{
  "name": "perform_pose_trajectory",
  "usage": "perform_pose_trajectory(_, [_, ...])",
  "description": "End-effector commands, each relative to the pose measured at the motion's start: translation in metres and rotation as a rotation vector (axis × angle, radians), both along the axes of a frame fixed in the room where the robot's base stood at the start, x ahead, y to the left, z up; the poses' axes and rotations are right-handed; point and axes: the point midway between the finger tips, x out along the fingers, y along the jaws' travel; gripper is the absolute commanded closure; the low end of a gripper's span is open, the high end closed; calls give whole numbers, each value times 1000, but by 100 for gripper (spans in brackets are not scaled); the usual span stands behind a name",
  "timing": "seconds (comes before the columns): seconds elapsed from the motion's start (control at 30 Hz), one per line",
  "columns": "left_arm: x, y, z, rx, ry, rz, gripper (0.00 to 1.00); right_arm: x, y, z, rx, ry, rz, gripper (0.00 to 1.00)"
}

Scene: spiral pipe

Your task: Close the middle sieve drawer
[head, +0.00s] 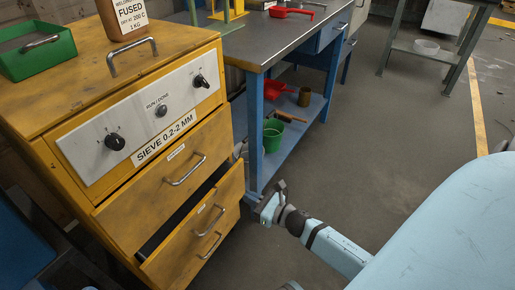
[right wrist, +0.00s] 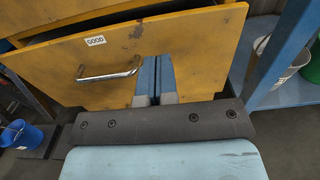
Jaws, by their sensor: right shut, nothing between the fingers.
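The yellow sieve cabinet (head: 100,80) stands at the left in the head view. Its middle drawer (head: 180,240) is partly pulled out, with a dark gap above its front. The upper drawer (head: 150,180) is shut. In the right wrist view a yellow drawer front (right wrist: 205,50) with a metal handle (right wrist: 110,72) and a small label fills the upper middle. My right gripper (head: 270,203) is shut and empty, to the right of the open drawer. Its blue fingers (right wrist: 157,65) overlap the drawer front right of the handle; I cannot tell whether they touch it. My left gripper is not in view.
A blue-legged workbench (head: 270,40) stands right of the cabinet, its lower shelf holding a green bucket (head: 272,133) and a red scoop. A green tray (head: 38,50) and a brown bottle stand on the cabinet. The floor (head: 370,140) between workbench and the far grey table is open.

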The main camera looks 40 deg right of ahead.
Motion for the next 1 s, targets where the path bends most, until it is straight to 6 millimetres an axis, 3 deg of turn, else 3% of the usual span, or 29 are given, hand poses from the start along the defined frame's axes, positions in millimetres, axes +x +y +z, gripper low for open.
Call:
perform_pose_trajectory(0.2, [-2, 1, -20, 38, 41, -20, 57, 44, 15, -1, -1, -3, 1, 100])
perform_pose_trajectory(0.4, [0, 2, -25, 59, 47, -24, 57, 68, 24, -1, -1, -1, 1, 100])
perform_pose_trajectory(0.7, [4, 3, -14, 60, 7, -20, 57, 76, 27, 0, 0, 1, 0, 100])
perform_pose_trajectory(0.9, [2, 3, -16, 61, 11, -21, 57, 77, 27, 0, 0, 0, 0, 100])
perform_pose_trajectory(1.0, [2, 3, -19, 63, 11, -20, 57, 88, 31, -1, -1, -1, 0, 100])
